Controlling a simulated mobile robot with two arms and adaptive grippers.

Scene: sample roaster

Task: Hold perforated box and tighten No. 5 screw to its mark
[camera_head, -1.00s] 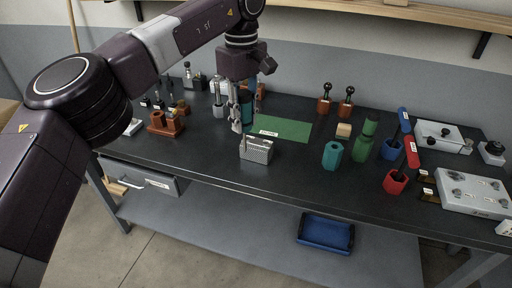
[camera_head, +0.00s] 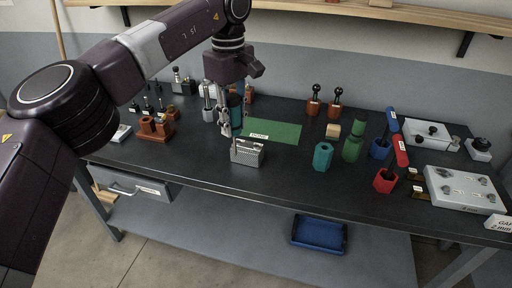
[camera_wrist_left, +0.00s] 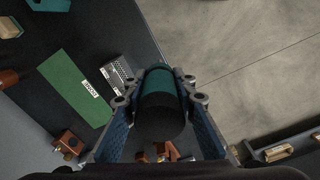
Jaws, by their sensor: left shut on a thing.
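The perforated box (camera_head: 247,153), a small grey metal box with holes, sits near the front edge of the dark bench. It also shows in the left wrist view (camera_wrist_left: 118,74). My left gripper (camera_head: 226,124) is above and slightly left of the box, apart from it as far as I can tell. In the left wrist view, my left gripper (camera_wrist_left: 158,98) is shut on a teal cylinder with a dark end (camera_wrist_left: 163,92). This teal cylinder is partly hidden by the fingers in the head view (camera_head: 236,106). I cannot pick out the No. 5 screw or its mark. My right gripper is not in view.
A green mat (camera_head: 285,132) labelled DONE lies behind the box. A teal holder (camera_head: 323,157), green holder (camera_head: 352,149) and red-handled tool (camera_head: 401,151) stand to the right. A grey plate (camera_head: 462,187) with fittings is far right. A blue tray (camera_head: 319,232) sits on the lower shelf.

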